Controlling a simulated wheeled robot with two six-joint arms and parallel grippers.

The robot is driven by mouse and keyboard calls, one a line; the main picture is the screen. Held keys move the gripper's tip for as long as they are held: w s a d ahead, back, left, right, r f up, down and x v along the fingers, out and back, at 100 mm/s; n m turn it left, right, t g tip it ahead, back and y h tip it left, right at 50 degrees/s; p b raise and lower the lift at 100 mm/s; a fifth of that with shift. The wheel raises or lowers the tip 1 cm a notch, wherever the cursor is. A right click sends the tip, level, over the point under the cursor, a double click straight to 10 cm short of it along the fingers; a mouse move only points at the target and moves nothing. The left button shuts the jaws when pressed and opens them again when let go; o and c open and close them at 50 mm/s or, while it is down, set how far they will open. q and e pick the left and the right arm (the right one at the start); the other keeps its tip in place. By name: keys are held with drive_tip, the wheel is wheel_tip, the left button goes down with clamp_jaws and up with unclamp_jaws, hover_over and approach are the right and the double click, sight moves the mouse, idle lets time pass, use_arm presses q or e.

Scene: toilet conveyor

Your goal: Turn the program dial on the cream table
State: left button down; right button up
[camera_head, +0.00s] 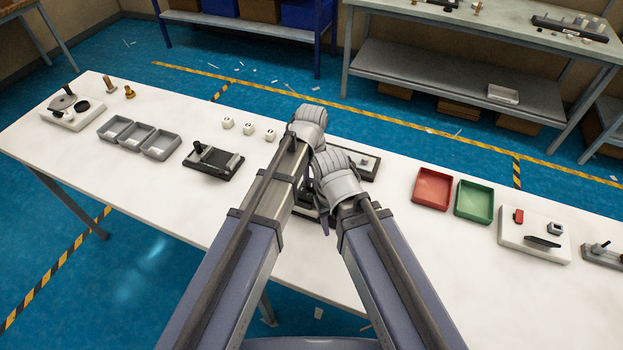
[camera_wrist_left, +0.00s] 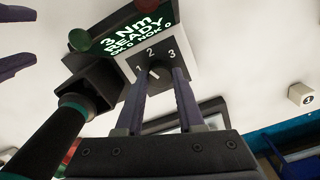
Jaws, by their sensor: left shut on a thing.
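The program dial (camera_wrist_left: 156,73) is a small knob on a grey panel marked 1, 2 and 3, in the left wrist view. My left gripper (camera_wrist_left: 158,80) has its two purple fingers closed on either side of the dial. Which number the dial points to is not clear. A screen (camera_wrist_left: 135,32) beside it reads 3 Nm, READY, OK 0, NOK 0. In the head view my arms hide the dial on the cream table (camera_head: 400,265). Two purple fingers at the left edge of the wrist view look like my right gripper (camera_wrist_left: 12,38), apart and empty.
A black cylindrical tool (camera_wrist_left: 80,110) in a dark holder stands close to my left gripper. In the head view, grey bins (camera_head: 137,133) and a dark fixture (camera_head: 212,161) lie left, and red (camera_head: 432,189) and green (camera_head: 474,202) trays lie right.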

sight(311, 183)
use_arm(q)
drive_tip(key=shift+m, duration=2.3)
drive_tip(key=c, duration=0.5)
unclamp_jaws()
drive_tip(key=shift+r, duration=0.15)
use_arm(e)
drive_tip(key=shift+r, duration=0.15)
use_arm(q)
wheel_tip(311, 183, up, 8)
drive_tip(key=p, duration=0.8)
drive_tip(key=shift+f, duration=0.2)
use_arm(e)
wheel_tip(311, 183, up, 8)
drive_tip(key=shift+f, duration=0.25)
